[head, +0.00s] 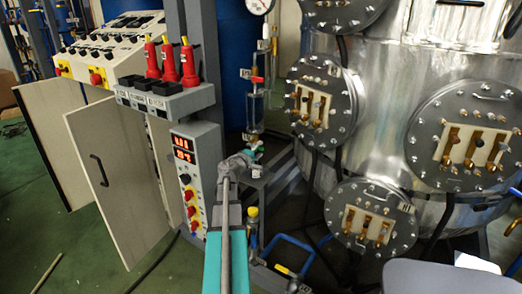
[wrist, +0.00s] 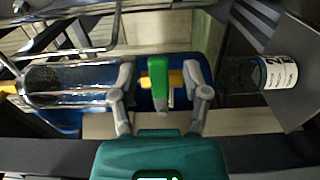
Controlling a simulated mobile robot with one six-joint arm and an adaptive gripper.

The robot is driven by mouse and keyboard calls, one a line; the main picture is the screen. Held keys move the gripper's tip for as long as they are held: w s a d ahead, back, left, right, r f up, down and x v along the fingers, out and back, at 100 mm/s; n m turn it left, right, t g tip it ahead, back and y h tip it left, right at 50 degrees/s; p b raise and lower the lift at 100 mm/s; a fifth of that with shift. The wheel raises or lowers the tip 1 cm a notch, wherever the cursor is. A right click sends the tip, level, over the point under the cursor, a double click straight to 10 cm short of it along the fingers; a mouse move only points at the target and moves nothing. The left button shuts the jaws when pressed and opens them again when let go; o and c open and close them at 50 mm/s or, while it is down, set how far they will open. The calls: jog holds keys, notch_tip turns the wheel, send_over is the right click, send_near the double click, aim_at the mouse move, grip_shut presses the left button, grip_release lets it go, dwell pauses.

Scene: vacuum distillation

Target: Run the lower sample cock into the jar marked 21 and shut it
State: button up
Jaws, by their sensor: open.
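The lower sample cock, with a green handle (wrist: 159,88) and a yellow body (wrist: 176,79), shows in the wrist view. Its handle lies across the line from glass to jar. My gripper (wrist: 160,92) is open, one finger on each side of the handle, with gaps visible; contact in depth is unclear. A clear jar (wrist: 245,74) with a white label (wrist: 280,73) stands at the cock's outlet side; the label is turned and only a 2 reads clearly. I see no stream.
The sight glass (head: 256,108) has a red-handled cock (head: 257,80) above it; the glass (wrist: 70,85) also shows in the wrist view. A control column (head: 190,180) stands close left. The steel vessel (head: 385,110) with bolted flanges (head: 326,105) is right.

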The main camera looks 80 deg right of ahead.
jog(key=v, duration=1.1)
jog(key=shift+a, duration=0.15)
dwell(0.5)
jog(key=w+a+f+t+y, duration=0.2)
jog(key=w+a+f+y, duration=0.15)
jog(key=w+a, duration=0.5)
jog(key=w+a+f+t+y, duration=0.2)
jog(key=w+a+f, duration=0.3)
jog(key=w+a, duration=0.35)
jog(key=w+a+f+t+y, duration=0.15)
jog(key=w+a+f, duration=0.25)
jog(key=w+a, duration=0.5)
jog(key=w+a+f+n+y, duration=0.1)
jog(key=a+f+y, duration=0.15)
jog(key=a, duration=1.05)
jog(key=w+a+f+n+y, duration=0.15)
jog(key=a+y, duration=0.25)
jog(key=a, duration=1)
jog(key=a+f+n+y, duration=0.15)
jog(key=a+y, duration=0.25)
jog(key=a, duration=0.9)
notch_tip(320, 180, up, 24)
jog(key=p, duration=2.5)
jog(key=shift+d+r, duration=0.25)
